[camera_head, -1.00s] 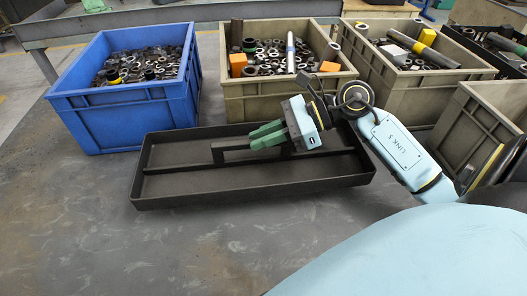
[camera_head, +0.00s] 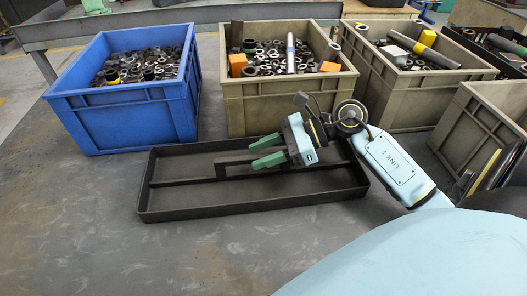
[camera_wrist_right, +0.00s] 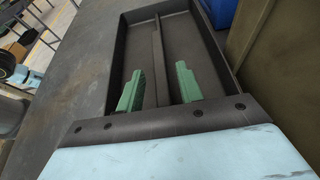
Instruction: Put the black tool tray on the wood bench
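The black tool tray (camera_head: 190,205) is a long, shallow, empty tray with a central divider and raised handle (camera_head: 222,168). It appears to rest on the worn grey bench top (camera_head: 230,250); no wood surface can be made out. My right gripper (camera_head: 258,155) is over the tray's middle, its green fingers apart. In the right wrist view, the fingers (camera_wrist_right: 158,72) stand open on either side of the tray's divider (camera_wrist_right: 158,45). I cannot tell whether either finger touches it. My left gripper is not in view.
A blue crate (camera_head: 125,125) of metal parts stands behind the tray's left. Olive crates (camera_head: 280,110) of parts stand behind it, and another (camera_head: 480,125) is at right, close to my right arm. The bench is clear in front and to the left.

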